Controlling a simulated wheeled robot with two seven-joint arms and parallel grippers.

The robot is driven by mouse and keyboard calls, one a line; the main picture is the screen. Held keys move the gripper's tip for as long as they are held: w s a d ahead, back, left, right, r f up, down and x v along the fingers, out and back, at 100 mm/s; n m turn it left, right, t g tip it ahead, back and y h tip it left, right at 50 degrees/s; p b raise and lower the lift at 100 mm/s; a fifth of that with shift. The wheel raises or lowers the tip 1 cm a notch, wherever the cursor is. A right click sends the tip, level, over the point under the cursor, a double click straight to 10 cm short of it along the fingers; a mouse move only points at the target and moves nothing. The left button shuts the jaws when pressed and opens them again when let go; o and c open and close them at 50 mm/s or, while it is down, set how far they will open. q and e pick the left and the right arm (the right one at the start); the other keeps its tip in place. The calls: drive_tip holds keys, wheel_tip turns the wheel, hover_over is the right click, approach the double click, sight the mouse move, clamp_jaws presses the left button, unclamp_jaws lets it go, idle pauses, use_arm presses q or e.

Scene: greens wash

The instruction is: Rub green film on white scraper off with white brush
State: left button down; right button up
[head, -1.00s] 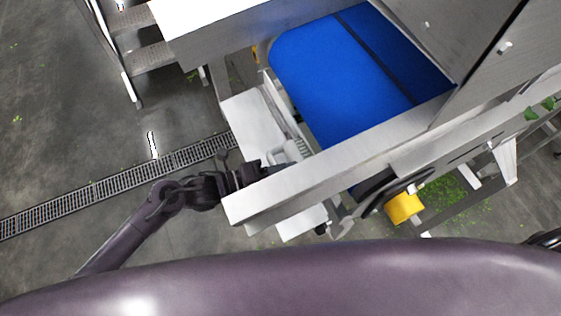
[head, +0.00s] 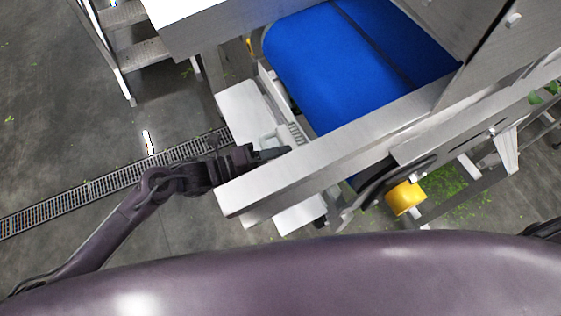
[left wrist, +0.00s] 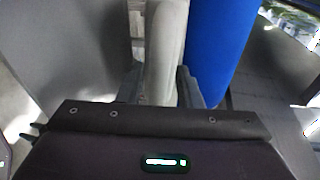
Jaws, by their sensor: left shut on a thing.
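My left gripper (head: 284,151) reaches in from the left, at the end of the blue belt (head: 330,65). It is shut on the white brush (left wrist: 166,45), whose pale handle stands between the two fingers in the left wrist view. In the head view the brush (head: 296,133) shows as a pale shape with bristles beside the belt's near left edge. A pale strip (head: 272,88) runs along the belt's end and may be the white scraper; I cannot tell for sure. No green film can be made out. My right gripper is not in view.
A steel side rail (head: 330,168) lies close beside my left gripper. A pale steel plate (head: 247,108) is left of the belt end. Steps (head: 125,38) stand at upper left, a floor drain (head: 90,195) crosses the floor, and a yellow roller (head: 405,197) sits at lower right.

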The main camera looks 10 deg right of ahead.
use_arm(q)
drive_tip(key=shift+w+a+f+b, duration=0.1)
drive_tip(key=shift+w+a+b, duration=0.1)
drive_tip(key=shift+w+b, duration=0.4)
drive_tip(key=shift+w+a+b, duration=0.2)
drive_tip(key=shift+w+b, duration=0.2)
drive_tip(key=shift+w, duration=0.25)
drive_tip(key=shift+w+a+b, duration=0.25)
drive_tip(key=shift+w+b, duration=0.1)
drive_tip(key=shift+w, duration=0.35)
drive_tip(key=w+b, duration=0.2)
drive_tip(key=shift+w+a+b, duration=0.35)
drive_tip(key=shift+w+a, duration=0.05)
drive_tip(key=shift+w+a+b, duration=0.15)
drive_tip(key=shift+w+b, duration=0.15)
drive_tip(key=shift+w, duration=0.2)
drive_tip(key=shift+r, duration=0.2)
drive_tip(key=shift+s+f+v, duration=0.1)
drive_tip(key=shift+v, duration=0.85)
drive_tip(key=shift+s+f+v, duration=0.15)
drive_tip(key=shift+v, duration=0.85)
drive_tip(key=shift+s+f+v, duration=0.1)
drive_tip(key=shift+v, duration=0.85)
drive_tip(key=shift+f, duration=0.1)
drive_tip(key=shift+p+v, duration=0.3)
drive_tip(key=shift+v, duration=1.2)
